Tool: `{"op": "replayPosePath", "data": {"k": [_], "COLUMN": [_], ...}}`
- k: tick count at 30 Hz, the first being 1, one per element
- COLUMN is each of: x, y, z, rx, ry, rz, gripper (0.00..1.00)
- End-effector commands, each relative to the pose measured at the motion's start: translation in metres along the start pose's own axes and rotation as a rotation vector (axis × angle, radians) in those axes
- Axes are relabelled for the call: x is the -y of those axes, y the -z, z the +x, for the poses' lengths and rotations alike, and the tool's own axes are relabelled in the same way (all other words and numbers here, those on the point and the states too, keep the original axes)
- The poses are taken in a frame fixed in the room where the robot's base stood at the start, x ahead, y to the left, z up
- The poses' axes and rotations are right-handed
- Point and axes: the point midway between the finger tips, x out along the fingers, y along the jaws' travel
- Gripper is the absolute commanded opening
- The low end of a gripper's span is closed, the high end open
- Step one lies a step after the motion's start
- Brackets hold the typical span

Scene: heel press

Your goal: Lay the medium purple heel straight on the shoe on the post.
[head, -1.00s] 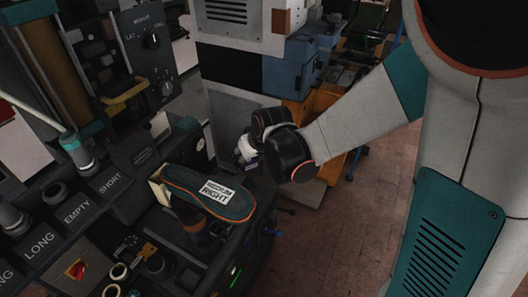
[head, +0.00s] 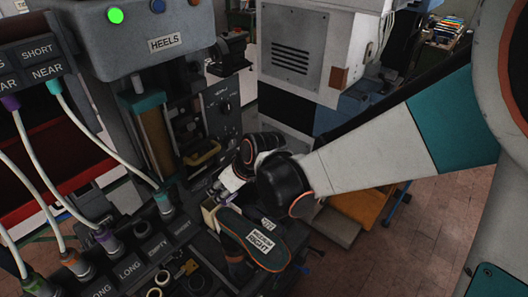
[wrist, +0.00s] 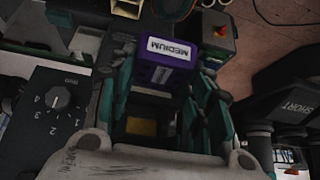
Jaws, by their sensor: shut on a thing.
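The purple heel (wrist: 168,52), labelled MEDIUM, sits between the teal fingers of my gripper (wrist: 165,85) in the wrist view. My gripper (head: 221,195) is shut on it. In the head view my gripper hangs beside the shoe's heel end at the back left, and the heel is mostly hidden there. The shoe (head: 252,238) lies sole up on the post, dark with an orange rim and a label reading MEDIUM RIGHT. A cream block (head: 209,214) stands at its heel end. I cannot tell whether the heel touches the shoe.
The press with its HEELS sign (head: 165,43) and dial panel (head: 222,103) stands behind and left. Labelled sockets with cable plugs (head: 108,240) line the front left. A grey cabinet (head: 300,50) stands behind my arm. Open floor (head: 420,235) lies to the right.

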Motion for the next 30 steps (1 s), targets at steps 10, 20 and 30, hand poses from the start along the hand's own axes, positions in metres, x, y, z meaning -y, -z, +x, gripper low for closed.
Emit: {"op": "replayPosePath", "data": {"k": [10,20,30], "x": [0.006,0.005,0.004], "y": [-0.005,-0.018,-0.034], "z": [0.005,0.027,0.051], "rx": [0.0,0.0,0.0], "ry": [0.006,0.006,0.005], "rz": [-0.01,-0.009,-0.008], "gripper": [0.21,0.21,0.21]}}
